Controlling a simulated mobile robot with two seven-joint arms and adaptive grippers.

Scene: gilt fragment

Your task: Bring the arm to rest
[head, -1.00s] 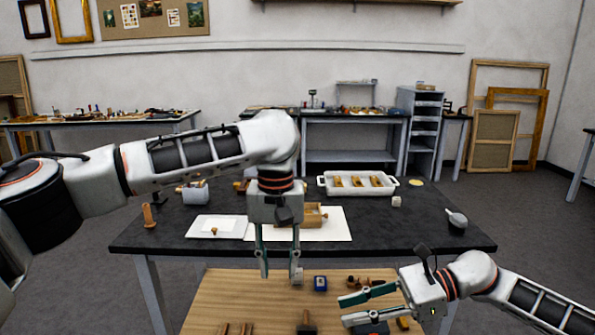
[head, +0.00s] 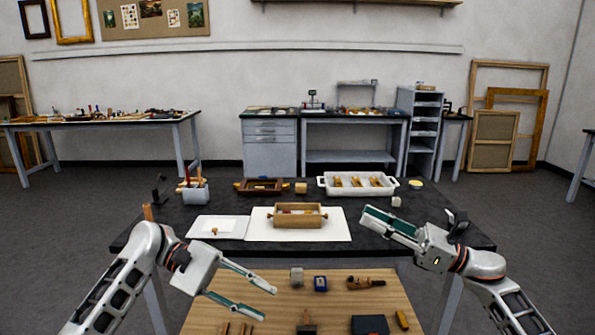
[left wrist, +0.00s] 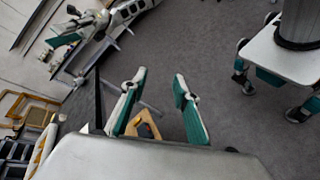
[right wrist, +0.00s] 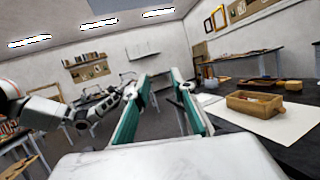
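My left gripper (head: 270,304) is open and empty in the head view, above the left part of the wooden front table. Its two green-padded fingers (left wrist: 160,75) stand apart with floor showing between them in the left wrist view. My right gripper (head: 364,218) is over the right front part of the dark table, pointing left. In the right wrist view its fingers (right wrist: 159,78) are apart with nothing between them. A wooden box with side knobs (head: 298,222) sits on a white board (head: 335,233); the box also shows in the right wrist view (right wrist: 262,106).
The dark table (head: 400,205) holds a white tray (head: 327,191) with wooden pieces and a cup of tools (head: 195,194). Blocks, a blue item (head: 320,284) and a dark pad (head: 369,325) lie on the wooden front table (head: 275,280).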

